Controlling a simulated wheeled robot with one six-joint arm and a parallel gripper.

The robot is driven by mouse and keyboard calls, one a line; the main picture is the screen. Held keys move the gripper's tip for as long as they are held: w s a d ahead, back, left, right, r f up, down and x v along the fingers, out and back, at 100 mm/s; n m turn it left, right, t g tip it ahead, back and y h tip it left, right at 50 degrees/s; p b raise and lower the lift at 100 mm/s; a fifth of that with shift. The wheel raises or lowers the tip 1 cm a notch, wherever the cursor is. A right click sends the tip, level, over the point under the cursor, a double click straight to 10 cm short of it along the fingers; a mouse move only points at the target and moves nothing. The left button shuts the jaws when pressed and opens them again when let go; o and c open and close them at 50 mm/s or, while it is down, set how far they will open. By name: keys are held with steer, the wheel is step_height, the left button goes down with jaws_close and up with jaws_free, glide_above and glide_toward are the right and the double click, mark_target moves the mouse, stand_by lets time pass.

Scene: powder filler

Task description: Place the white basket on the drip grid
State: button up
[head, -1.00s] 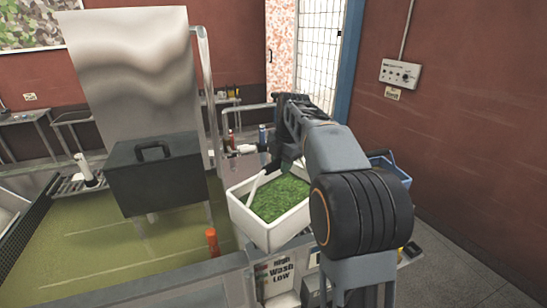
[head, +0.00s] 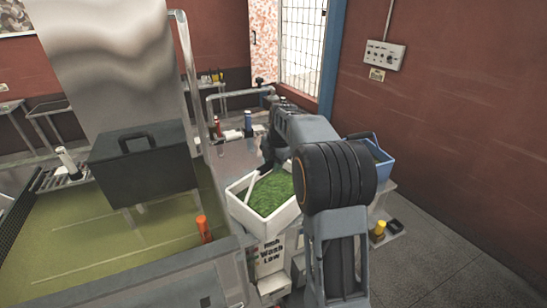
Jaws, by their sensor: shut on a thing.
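The white basket (head: 262,222) is an open tub full of green bits, with a white handle (head: 251,186) across it. It is at the centre of the head view, in front of the metal counter. My gripper (head: 267,160) is at its far side, largely hidden behind my arm, and is shut on the basket, seemingly by the handle. The basket looks roughly level; whether anything supports it from below is unclear. A slatted metal rack (head: 48,181) at the left, beyond the olive pool, may be the drip grid; I cannot be sure.
A dark lidded box (head: 145,170) stands over the olive liquid (head: 90,245) at left, before a tall metal panel (head: 110,70). An orange post (head: 203,229) rises near the basket. Red (head: 218,126) and blue (head: 248,123) bottles stand behind. A blue crate (head: 378,160) is at right.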

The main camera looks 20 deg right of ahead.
steer(key=o, duration=0.9)
steer(key=shift+r, duration=0.1)
step_height(320, 180, up, 11)
steer(key=s+d+b, duration=0.1)
steer(key=s, duration=0.1)
steer(key=s+a+m, duration=0.5)
steer(key=s+m, duration=0.1)
steer(key=s+a+f+m+t, duration=0.1)
steer(key=s+a+f+m, duration=0.2)
steer(key=s+f+m, duration=0.2)
steer(key=s+a+f+m+t, duration=0.2)
steer(key=s+a+f+m, duration=0.2)
steer(key=s+m, duration=0.7)
steer(key=shift+s+f+m+h, duration=0.3)
steer(key=shift+s+f+h, duration=0.1)
steer(key=shift+s, duration=0.5)
